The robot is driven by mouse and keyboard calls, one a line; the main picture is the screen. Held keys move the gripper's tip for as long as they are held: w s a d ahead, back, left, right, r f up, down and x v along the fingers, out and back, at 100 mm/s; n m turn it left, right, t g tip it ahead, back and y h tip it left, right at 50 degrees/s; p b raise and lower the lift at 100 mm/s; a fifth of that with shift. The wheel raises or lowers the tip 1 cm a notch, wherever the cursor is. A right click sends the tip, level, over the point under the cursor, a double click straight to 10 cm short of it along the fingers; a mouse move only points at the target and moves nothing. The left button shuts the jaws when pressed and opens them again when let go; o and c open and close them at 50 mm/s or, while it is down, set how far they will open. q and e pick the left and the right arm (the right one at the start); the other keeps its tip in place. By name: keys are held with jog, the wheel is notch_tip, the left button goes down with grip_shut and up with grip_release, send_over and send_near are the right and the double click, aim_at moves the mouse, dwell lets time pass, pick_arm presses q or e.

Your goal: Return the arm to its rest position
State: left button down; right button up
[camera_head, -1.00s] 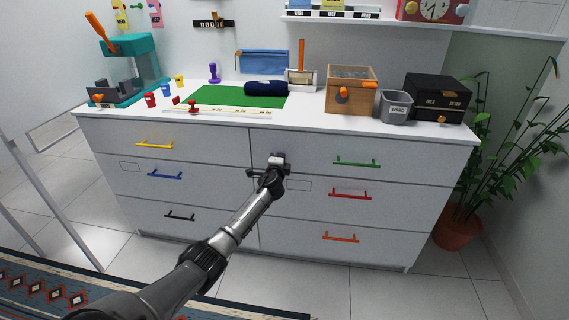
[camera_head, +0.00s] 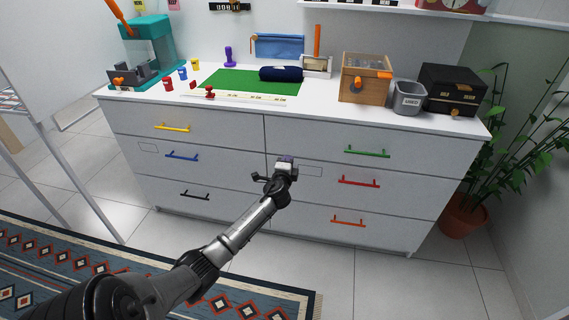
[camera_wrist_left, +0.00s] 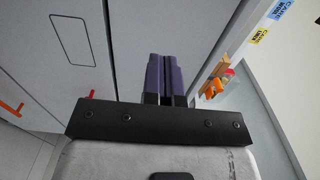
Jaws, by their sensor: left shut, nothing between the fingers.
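My left arm reaches from the lower left of the head view. Its left gripper (camera_head: 286,164) is in front of the white drawer unit (camera_head: 225,140), near the seam between the two drawer columns. In the left wrist view the two purple fingers (camera_wrist_left: 166,72) are pressed together with nothing between them. The gap between gripper and drawer fronts is hard to judge. All the drawers look shut. My right gripper is not in view.
The countertop holds a green mat (camera_head: 250,82), a wooden box (camera_head: 366,78), a grey bin (camera_head: 408,97) and a black box (camera_head: 453,90). A potted plant (camera_head: 465,215) stands at the right. A patterned rug (camera_head: 150,270) lies in front; open tiled floor lies to its right.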

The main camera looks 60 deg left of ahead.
pick_arm(q)
jog(key=p+v, duration=0.1)
jog(key=v, duration=0.2)
jog(key=shift+s+d, duration=0.3)
